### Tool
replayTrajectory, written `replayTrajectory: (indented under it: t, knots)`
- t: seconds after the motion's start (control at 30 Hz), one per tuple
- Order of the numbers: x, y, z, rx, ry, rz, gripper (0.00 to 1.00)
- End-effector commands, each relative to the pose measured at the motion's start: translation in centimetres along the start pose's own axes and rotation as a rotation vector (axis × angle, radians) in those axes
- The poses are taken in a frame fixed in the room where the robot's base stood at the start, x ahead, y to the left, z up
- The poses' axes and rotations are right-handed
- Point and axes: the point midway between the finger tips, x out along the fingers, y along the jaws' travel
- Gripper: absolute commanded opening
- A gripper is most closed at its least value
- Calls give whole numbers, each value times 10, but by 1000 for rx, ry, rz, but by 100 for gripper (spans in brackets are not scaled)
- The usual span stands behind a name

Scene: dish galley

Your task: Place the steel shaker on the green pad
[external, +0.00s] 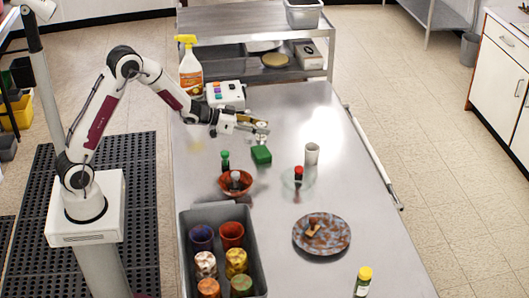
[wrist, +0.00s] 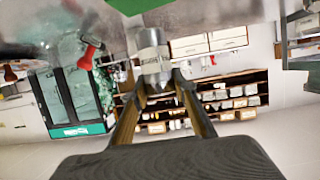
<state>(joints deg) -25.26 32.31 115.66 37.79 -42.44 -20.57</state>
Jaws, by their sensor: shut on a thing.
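The steel shaker (wrist: 152,58) is between the fingertips of my gripper (wrist: 156,84) in the wrist view, a silvery cylinder with a paler band. In the external view my gripper (external: 262,126) is above the table, shut on the shaker (external: 262,139), which is small and partly hidden there. The green pad (external: 261,156) lies on the steel table, just below the shaker in the picture. A green patch of it also shows at the top edge of the wrist view (wrist: 122,6). I cannot tell the exact gap between shaker and pad.
A red-brown bowl (external: 236,190), a green-topped bottle (external: 225,164), a red-topped bottle (external: 298,174) and a white cup (external: 312,154) stand near the pad. A grey bin (external: 189,250) of cups, a mottled plate (external: 338,244) and a yellow-capped jar (external: 363,282) are nearer the front.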

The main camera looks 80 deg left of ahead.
Motion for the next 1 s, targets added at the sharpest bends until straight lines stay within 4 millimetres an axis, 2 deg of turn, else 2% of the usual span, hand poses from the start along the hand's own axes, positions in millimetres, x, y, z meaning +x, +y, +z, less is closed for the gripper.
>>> replayTrajectory:
  t: [0.27, 0.67, 1.0]
  knots:
    - [1, 0, 2, 0, 0, 0, 4]
    - [12, 0, 33, 0, -1, 0, 4]
    - [12, 0, 34, 1, 1, 0, 4]
